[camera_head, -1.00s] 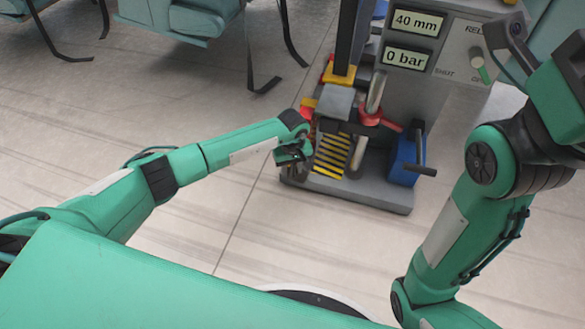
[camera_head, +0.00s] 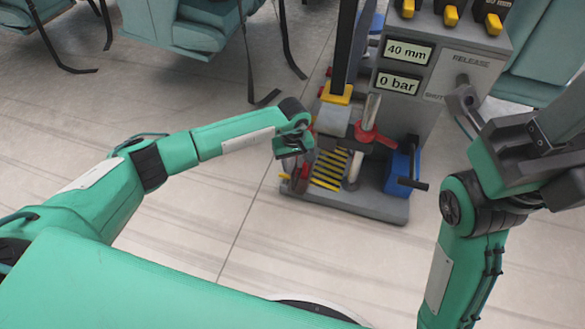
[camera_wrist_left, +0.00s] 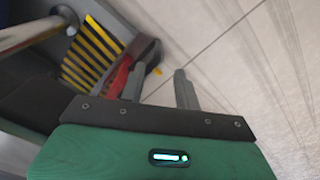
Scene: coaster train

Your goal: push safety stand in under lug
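The safety stand is probably the red piece with a dark end (camera_wrist_left: 120,75) beside the black-and-yellow striped plate (camera_wrist_left: 92,52) in the left wrist view. In the head view a red part (camera_head: 301,181) shows left of the striped plate (camera_head: 329,168), partly under my left gripper. A grey block (camera_head: 333,119), perhaps the lug, sits above the plate on the yellow-collared column. My left gripper (camera_wrist_left: 158,84) is open, its left finger close beside the red piece; contact is unclear. My right gripper (camera_head: 463,102) is at the release knob; its finger opening is unclear.
The control panel displays (camera_head: 404,66) read 40 mm and 0 bar. A blue pump (camera_head: 401,170) with a dark handle stands right of the plate. Floor (camera_head: 235,215) in front is clear.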

